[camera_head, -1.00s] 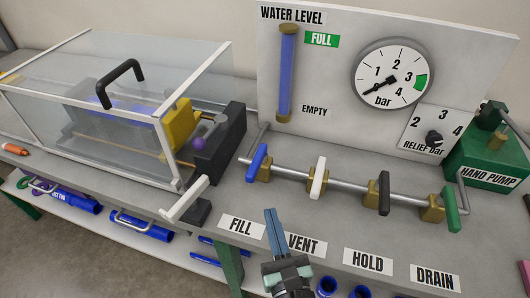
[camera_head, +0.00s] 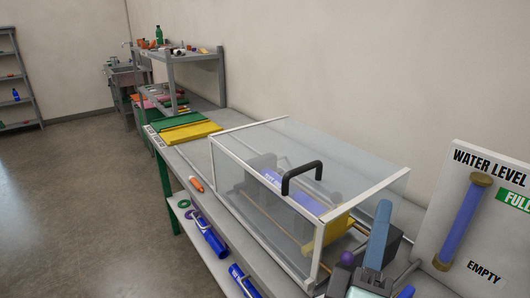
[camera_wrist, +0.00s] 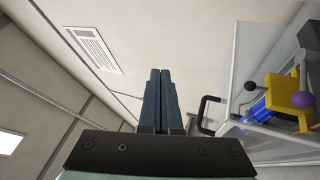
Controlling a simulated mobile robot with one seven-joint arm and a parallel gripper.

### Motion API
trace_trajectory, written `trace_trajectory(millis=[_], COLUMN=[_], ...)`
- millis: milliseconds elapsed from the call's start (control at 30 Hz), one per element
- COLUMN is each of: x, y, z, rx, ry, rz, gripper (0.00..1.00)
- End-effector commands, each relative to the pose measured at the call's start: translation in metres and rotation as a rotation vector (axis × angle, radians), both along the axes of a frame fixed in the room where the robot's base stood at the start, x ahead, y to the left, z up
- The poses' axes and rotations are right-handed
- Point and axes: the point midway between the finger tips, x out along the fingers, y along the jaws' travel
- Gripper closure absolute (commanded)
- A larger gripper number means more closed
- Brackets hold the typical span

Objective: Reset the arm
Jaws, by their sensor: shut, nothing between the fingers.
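My gripper (camera_head: 378,235) stands at the lower right of the head view, fingers pointing up, in front of the clear box's right end. In the wrist view my gripper (camera_wrist: 160,95) has its two dark blue fingers pressed together with nothing between them. The wrist camera looks up toward the ceiling, with a vent (camera_wrist: 93,48) at the upper left.
A clear box (camera_head: 252,215) with a black handle (camera_head: 300,172) stands on the bench, a blue pipe and yellow block (camera_head: 335,228) inside. The water level panel (camera_head: 505,200) is at the right. Yellow and green mats (camera_head: 187,138) and a shelf (camera_head: 190,55) lie beyond. Open floor is at the left.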

Motion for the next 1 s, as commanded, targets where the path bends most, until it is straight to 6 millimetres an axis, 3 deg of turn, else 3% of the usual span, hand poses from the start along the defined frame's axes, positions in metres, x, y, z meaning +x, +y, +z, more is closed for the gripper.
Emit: trace_trajectory(millis=[33, 200, 300, 400, 500, 600, 1000], x=[0.002, -0.006, -0.022, -0.041, -0.057, -0.065, -0.068], y=[0.012, 0.063, 0.096, 0.125, 0.145, 0.157, 0.160], z=[0.048, 0.167, 0.225, 0.267, 0.293, 0.305, 0.307], rx=[0.146, 0.630, 0.852, 1.012, 1.112, 1.165, 1.180], ry=[-0.136, -0.488, -0.606, -0.660, -0.672, -0.668, -0.667], rz=[0.097, 0.523, 0.790, 1.018, 1.175, 1.259, 1.282], gripper=[1.00, 1.00, 1.00, 1.00, 1.00, 1.00, 1.00])
